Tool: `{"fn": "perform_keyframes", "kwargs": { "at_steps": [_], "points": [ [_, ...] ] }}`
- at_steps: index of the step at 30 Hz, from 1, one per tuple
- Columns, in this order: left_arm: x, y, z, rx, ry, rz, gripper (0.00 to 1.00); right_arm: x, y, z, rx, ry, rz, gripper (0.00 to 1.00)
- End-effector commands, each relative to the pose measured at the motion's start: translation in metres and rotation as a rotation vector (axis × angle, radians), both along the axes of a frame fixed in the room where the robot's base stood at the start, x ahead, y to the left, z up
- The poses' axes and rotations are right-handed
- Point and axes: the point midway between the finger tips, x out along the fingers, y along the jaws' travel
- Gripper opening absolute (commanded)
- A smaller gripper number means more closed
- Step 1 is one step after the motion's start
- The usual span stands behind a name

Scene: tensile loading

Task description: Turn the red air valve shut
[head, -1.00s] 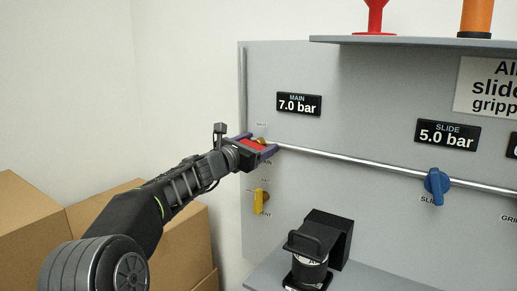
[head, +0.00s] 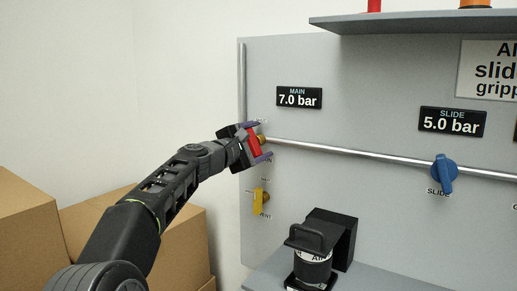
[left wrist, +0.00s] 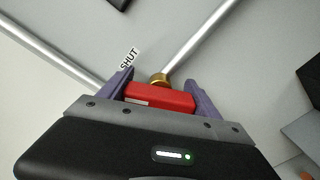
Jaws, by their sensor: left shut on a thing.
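The red air valve handle (head: 253,142) is on the grey panel at the left end of a metal pipe, below the MAIN display (head: 299,98), which reads 7.0 bar. My left gripper (head: 256,144) is shut on the red handle. In the left wrist view the red handle (left wrist: 160,98) lies between the two purple fingers, with the brass valve stem (left wrist: 160,79) just beyond it. A SHUT label (left wrist: 129,58) shows beside the left finger there. My right gripper is not in view.
A yellow VENT handle (head: 259,202) is just below the red valve. A blue SLIDE handle (head: 443,173) sits on the pipe (head: 350,153) at right. A black device (head: 325,245) stands on the lower shelf. Cardboard boxes (head: 25,225) stand at left.

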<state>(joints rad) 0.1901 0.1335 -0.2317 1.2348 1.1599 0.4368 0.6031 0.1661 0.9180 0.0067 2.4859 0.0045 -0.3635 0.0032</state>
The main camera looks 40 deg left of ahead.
Motion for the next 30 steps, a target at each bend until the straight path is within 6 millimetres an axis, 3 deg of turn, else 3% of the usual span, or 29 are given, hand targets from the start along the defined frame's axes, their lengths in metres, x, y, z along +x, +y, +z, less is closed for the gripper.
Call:
{"fn": "perform_keyframes", "kwargs": {
  "at_steps": [15, 30],
  "points": [
    [0.000, -0.001, -0.003, 0.387, 0.010, -0.003, 0.32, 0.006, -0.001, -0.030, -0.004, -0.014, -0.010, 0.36],
    [0.001, -0.001, -0.002, 0.456, 0.012, -0.003, 0.32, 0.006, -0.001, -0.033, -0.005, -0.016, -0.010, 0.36]
  ]
}}
